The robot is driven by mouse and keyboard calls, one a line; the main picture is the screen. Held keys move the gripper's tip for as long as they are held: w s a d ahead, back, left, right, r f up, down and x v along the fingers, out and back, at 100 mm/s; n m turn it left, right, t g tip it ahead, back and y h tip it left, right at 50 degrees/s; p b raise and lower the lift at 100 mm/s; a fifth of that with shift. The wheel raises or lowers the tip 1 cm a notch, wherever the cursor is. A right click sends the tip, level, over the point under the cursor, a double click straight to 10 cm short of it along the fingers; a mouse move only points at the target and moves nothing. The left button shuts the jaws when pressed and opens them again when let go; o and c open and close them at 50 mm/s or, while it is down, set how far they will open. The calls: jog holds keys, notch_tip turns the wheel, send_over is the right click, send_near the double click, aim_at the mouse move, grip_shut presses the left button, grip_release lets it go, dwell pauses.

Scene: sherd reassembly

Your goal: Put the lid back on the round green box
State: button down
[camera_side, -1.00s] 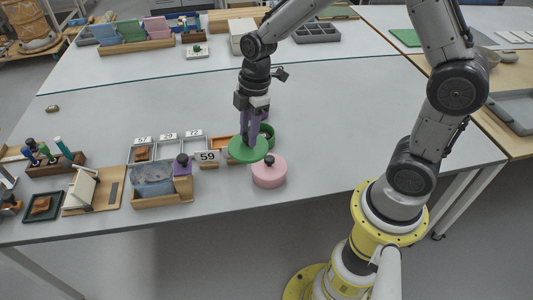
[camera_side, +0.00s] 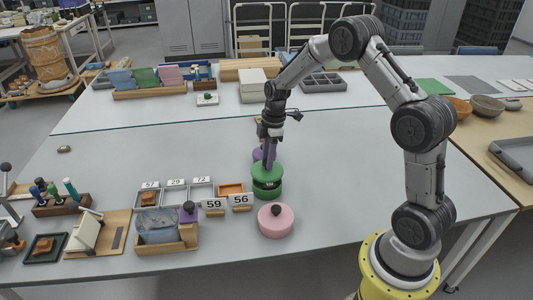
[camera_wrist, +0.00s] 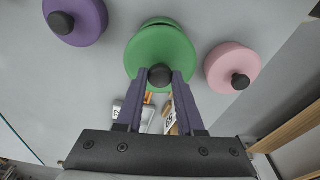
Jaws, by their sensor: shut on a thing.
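The green lid (camera_side: 266,171) is a flat disc with a dark knob. My gripper (camera_side: 269,161) is shut on that knob. In the wrist view my gripper (camera_wrist: 160,77) has a purple finger on each side of the knob, with the green lid (camera_wrist: 158,48) below. The round green box (camera_side: 267,191) stands on the table directly under the lid. A dark gap shows between lid and box in the side view, so they look apart at least at the front. In the wrist view the lid hides most of the green box (camera_wrist: 161,21); only its far rim shows.
A pink round box (camera_side: 275,222) with a dark knob stands close in front. A purple round box (camera_wrist: 82,20) stands behind the green one. Number cards (camera_side: 214,204) and small trays (camera_side: 202,190) lie to the left. The table to the right is clear.

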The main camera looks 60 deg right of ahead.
jog(key=shift+f, duration=2)
jog(key=shift+f, duration=0.2)
dwell(0.5)
jog(key=shift+c, duration=2.2)
grip_release()
jog(key=shift+o, duration=0.2)
jog(key=o, duration=0.4)
jog(key=shift+r, duration=0.1)
jog(key=shift+r, duration=3.45)
